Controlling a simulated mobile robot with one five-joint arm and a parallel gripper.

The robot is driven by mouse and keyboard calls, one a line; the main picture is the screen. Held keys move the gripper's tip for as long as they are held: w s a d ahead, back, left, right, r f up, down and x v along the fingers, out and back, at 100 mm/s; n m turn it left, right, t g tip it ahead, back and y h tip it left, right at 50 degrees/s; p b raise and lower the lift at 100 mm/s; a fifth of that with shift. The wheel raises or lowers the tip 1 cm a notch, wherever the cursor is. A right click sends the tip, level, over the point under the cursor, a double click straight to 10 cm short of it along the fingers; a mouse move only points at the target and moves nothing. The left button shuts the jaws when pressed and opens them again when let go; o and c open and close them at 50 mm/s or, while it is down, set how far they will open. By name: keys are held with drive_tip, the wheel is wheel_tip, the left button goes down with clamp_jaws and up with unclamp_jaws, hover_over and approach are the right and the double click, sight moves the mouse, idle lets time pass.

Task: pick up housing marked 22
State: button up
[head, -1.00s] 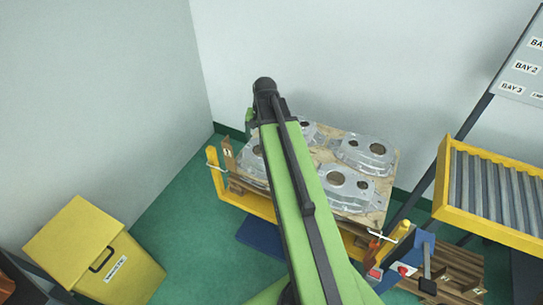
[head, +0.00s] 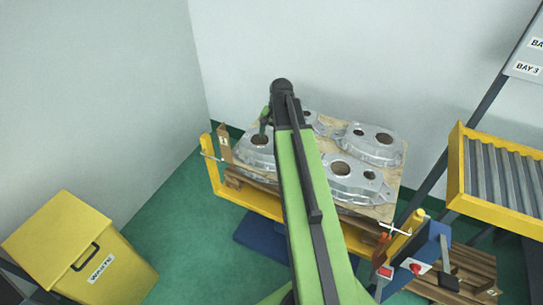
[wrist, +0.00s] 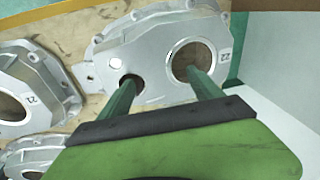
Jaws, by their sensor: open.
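In the wrist view, the housing marked 22 (wrist: 157,58) is a silver casting with a large round bore and a smaller hole, lying on a wooden board (wrist: 75,28). My gripper (wrist: 162,78) is open over it. One finger overlaps the smaller hole and the other the large bore; I cannot tell whether they touch or enter. Nothing is between the fingers. In the head view, several castings lie on the board (head: 386,211). I cannot read their marks there, and my arm hides part of them. My gripper (head: 265,120) is partly seen near the left side.
Another casting (wrist: 62,82), its mark possibly 21, lies close to the left in the wrist view. Yellow rails edge the pallet near white walls. A roller conveyor (head: 459,175) stands right, and a yellow waste bin (head: 70,232) stands left. Green floor is clear between bin and pallet.

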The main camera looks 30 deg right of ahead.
drive_tip(key=f+b, duration=0.1)
drive_tip(key=f, duration=0.1)
drive_tip(key=f+b, duration=0.4)
drive_tip(key=shift+w+d+f, duration=0.2)
drive_tip(key=shift+w, duration=0.05)
drive_tip(key=shift+r, duration=0.15)
clamp_jaws()
